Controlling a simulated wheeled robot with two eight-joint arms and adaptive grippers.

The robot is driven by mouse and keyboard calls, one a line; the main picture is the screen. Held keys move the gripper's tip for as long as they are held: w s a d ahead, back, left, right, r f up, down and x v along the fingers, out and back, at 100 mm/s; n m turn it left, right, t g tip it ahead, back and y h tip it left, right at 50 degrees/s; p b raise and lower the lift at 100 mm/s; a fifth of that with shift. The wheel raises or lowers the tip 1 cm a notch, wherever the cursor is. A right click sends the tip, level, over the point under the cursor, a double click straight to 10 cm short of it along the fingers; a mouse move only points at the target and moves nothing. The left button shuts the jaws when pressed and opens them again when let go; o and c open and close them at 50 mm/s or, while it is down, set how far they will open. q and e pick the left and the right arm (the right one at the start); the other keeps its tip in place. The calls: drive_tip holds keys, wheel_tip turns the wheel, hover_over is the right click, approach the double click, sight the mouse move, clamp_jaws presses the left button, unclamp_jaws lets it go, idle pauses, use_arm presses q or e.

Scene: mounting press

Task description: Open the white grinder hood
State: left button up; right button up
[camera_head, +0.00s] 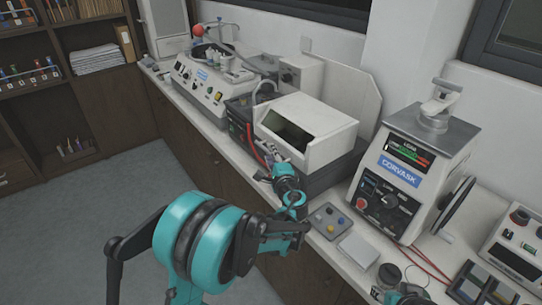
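The white grinder hood (308,118) is a box-shaped cover with a dark opening in its sloped front. It sits on a dark grey base on the bench, in the middle of the head view. My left gripper (268,166) is at the hood's lower front-left corner, very close to it. Its fingers are small and partly overlap the hood edge and red cables, so I cannot tell whether they touch the hood or are open. A teal part of my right arm (405,297) shows at the bottom edge; its fingers are not clear.
A white polishing machine (205,85) stands left of the hood. The Corvask press (405,170) with a side handwheel (455,205) stands to the right. A small button pad (330,221) and a pale block (358,249) lie on the bench front. The floor at left is clear.

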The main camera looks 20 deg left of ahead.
use_arm(q)
drive_tip(key=shift+w+a, duration=0.35)
drive_tip(key=shift+w, duration=0.2)
drive_tip(key=shift+c, duration=0.2)
clamp_jaws()
drive_tip(key=shift+r, duration=0.15)
